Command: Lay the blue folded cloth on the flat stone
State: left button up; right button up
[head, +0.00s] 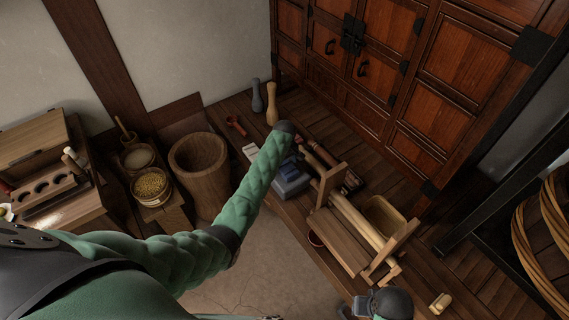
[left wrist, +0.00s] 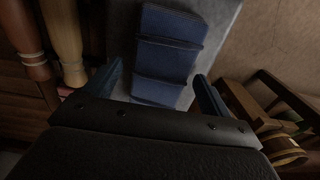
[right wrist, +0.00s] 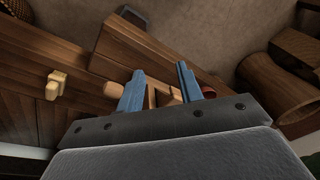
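The blue folded cloth (left wrist: 168,55) lies on a pale grey flat slab (left wrist: 222,22), which looks like the flat stone. In the head view the cloth (head: 291,181) is just below the end of my left arm. My left gripper (left wrist: 158,82) is open, its fingers spread to either side of the cloth's near end; I cannot tell how far above it they are. Its fingers are mostly hidden in the head view. My right gripper (right wrist: 160,84) is open and empty, low at the bottom edge of the head view.
A wooden frame with a roller (head: 352,215) stands right of the cloth. Wooden rollers (head: 330,165) lie behind it. Two bottle-shaped pieces (head: 271,103) stand further back. A wooden tub (head: 200,170) and a grain bowl (head: 151,186) are at left. A cabinet (head: 385,75) closes the back.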

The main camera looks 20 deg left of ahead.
aim_at(285, 165)
pick_arm(q)
jog(key=shift+r, duration=0.5)
notch_tip(285, 165, up, 11)
jog(key=b, duration=0.1)
jog(key=s+d+f+m, duration=0.2)
jog(key=s+f+m, duration=0.1)
jog(key=s, duration=1.1)
jog(key=s+d+f+m, duration=0.2)
jog(key=s+f+m, duration=0.15)
jog(key=s, duration=0.95)
jog(key=s+d+r+m, duration=0.1)
jog(key=s+r+m, duration=0.2)
jog(key=s, duration=0.8)
jog(key=s+d+r+m+t+h, duration=0.1)
jog(key=s+r, duration=0.5)
jog(key=s, duration=0.6)
jog(key=shift+s+d+m, duration=0.2)
jog(key=shift+d+m, duration=0.5)
jog(key=shift+m, duration=0.25)
pick_arm(e)
jog(key=shift+s+d+r, duration=0.15)
jog(key=shift+d+r, duration=0.05)
jog(key=shift+r, duration=1.1)
jog(key=shift+s+d+r, duration=0.1)
jog(key=shift+d+r, duration=0.05)
jog(key=shift+r, duration=1.1)
